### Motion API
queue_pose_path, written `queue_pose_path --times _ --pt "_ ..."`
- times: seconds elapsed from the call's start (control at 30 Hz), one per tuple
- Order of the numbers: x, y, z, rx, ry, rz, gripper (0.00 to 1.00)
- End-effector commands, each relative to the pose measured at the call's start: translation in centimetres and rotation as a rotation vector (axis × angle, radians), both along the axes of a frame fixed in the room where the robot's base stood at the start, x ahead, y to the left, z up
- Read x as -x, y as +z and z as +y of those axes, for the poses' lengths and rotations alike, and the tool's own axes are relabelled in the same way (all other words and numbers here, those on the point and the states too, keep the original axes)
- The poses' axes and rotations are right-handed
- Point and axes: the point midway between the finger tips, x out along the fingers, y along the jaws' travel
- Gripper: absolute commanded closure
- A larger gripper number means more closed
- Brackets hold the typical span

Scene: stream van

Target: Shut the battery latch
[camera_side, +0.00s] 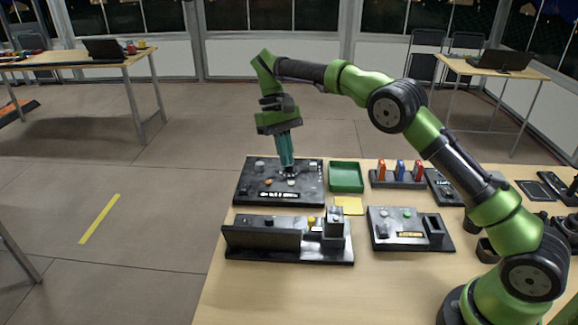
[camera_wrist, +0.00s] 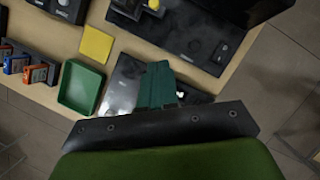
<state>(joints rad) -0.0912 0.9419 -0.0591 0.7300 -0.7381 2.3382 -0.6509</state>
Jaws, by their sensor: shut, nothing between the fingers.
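My gripper (camera_side: 288,168) points down over the black panel (camera_side: 246,184) at the back left of the table. Its teal fingers are together and empty, with the tips at or just above the knobs on that panel; I cannot tell if they touch. In the wrist view the closed fingers (camera_wrist: 158,76) cover part of the same panel. I cannot make out for certain which part is the battery latch. A long black unit (camera_side: 262,238) in front carries a grey upright block (camera_side: 334,222) and a yellow knob (camera_side: 311,220) at its right end.
A green tray (camera_side: 346,177) and a yellow pad (camera_side: 349,205) lie right of the panel. A rack (camera_side: 398,181) holds red and blue blocks. A smaller grey panel (camera_side: 405,240) sits front right. The table's front left is bare wood.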

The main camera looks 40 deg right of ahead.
Motion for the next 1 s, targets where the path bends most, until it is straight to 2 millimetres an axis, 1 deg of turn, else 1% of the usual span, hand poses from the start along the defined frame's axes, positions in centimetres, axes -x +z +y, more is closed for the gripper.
queue_pose_path --times 0.27,0.37,0.47,0.57,0.67,0.93,1.0 --pt "0.0 -0.1 0.0 0.000 0.001 -0.001 1.00" --pt "0.2 -0.4 0.0 0.001 0.003 0.000 1.00" --pt "0.5 -1.2 0.0 0.001 0.004 0.001 1.00" --pt "1.1 -2.4 0.2 -0.001 0.003 0.002 1.00" --pt "1.8 -4.2 0.3 -0.001 0.003 0.004 1.00" --pt "4.0 -9.6 0.6 0.000 0.001 0.003 1.00" --pt "4.8 -9.2 0.8 -0.001 0.002 -0.001 1.00"
